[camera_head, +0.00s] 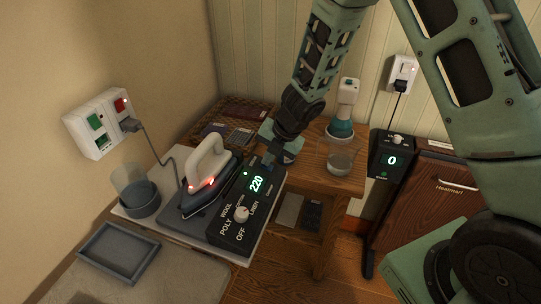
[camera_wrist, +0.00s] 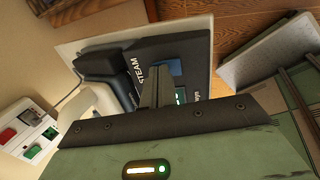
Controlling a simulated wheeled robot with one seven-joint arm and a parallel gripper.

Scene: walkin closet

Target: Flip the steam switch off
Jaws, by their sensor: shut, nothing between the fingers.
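The dark control box (camera_head: 232,222) of the ironing station shows a green 220 display and a dial. It also shows in the wrist view (camera_wrist: 196,50). There the steam switch is a blue rocker (camera_wrist: 172,67) beside the STEAM label, partly covered by my fingers. Which way the rocker is tilted I cannot tell. My gripper (camera_head: 273,157) is shut and empty at the far end of the box. In the wrist view my fingertips (camera_wrist: 160,68) are right at the blue rocker; whether they touch it is unclear. In the head view the switch is hidden behind my gripper.
The iron (camera_head: 207,170), with red lights, stands left of the box. A wall outlet (camera_head: 97,122) with green and red switches has the iron's cord plugged in. A cup (camera_head: 139,198) and grey tray (camera_head: 118,252) lie left. A wooden stand (camera_head: 335,178) holds a bottle (camera_head: 346,100).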

